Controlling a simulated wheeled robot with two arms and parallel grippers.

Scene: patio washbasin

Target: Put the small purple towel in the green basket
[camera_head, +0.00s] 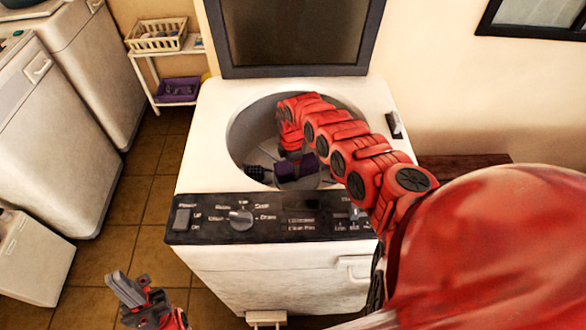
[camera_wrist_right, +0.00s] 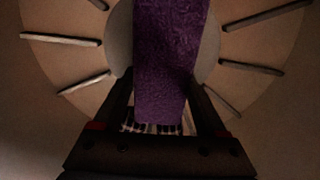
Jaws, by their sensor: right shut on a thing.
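The small purple towel (camera_wrist_right: 170,55) is between the fingers of my right gripper (camera_wrist_right: 157,95), which is shut on it. In the head view, the towel (camera_head: 298,168) shows as a dark purple piece inside the open washing machine drum (camera_head: 243,130). My right arm reaches over the machine's front panel and down into the drum, hiding part of its right side. My left gripper (camera_head: 128,287) is low at the left, in front of the machine and away from the towel; its opening is unclear. No clearly green basket shows; a pale yellowish basket (camera_head: 157,44) stands on the shelf.
The white shelf (camera_head: 193,44) stands behind and left of the machine, with a purple bin (camera_head: 177,90) on its lower level. The machine's lid (camera_head: 294,35) is raised. White appliances line the left side. Tiled floor (camera_head: 128,205) lies free between them and the machine.

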